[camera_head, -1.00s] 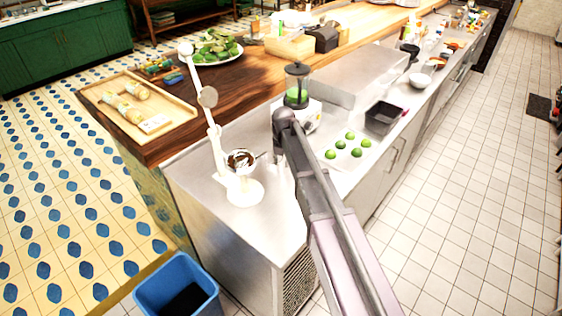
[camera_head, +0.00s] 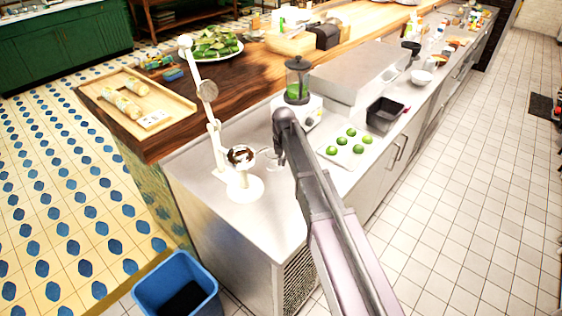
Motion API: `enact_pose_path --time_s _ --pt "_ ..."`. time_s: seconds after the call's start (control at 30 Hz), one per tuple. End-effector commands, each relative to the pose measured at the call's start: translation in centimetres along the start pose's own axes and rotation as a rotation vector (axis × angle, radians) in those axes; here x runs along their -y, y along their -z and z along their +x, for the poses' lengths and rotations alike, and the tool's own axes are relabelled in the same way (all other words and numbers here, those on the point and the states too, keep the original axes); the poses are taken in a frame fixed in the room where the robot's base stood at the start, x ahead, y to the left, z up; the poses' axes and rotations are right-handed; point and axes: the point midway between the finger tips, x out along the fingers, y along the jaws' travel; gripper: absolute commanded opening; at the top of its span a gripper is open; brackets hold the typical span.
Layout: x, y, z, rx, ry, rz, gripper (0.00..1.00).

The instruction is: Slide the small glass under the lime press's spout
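The white lime press (camera_head: 243,190) stands on the near-left end of the steel counter. Its long lever (camera_head: 198,75) is raised, and a dark-and-white cup part (camera_head: 241,156) sits above the round base. A small clear glass (camera_head: 271,163) appears faintly on the steel just right of the press, apart from its base. My gripper (camera_head: 281,157) points down right beside the glass, partly hidden by my own arm. The fingers are too small and dark to show whether they are open or touch the glass.
A blender (camera_head: 297,85) stands behind my gripper. Limes lie on a white tray (camera_head: 344,165) to the right, near a black bin (camera_head: 384,115). A wooden counter with a wooden tray (camera_head: 92,97) lies left. A blue bucket (camera_head: 176,284) stands on the floor. Steel before the press is clear.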

Motion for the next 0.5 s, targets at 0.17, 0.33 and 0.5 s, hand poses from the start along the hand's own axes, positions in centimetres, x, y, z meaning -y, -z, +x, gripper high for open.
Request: enact_pose_path --time_s 0.17,0.33,0.5 --pt "0.0 -0.01 0.01 0.0 0.0 0.0 0.0" --pt "-0.06 0.12 0.02 0.0 0.0 0.0 0.0" --pt "-0.28 0.52 0.03 0.0 0.0 0.001 0.0"
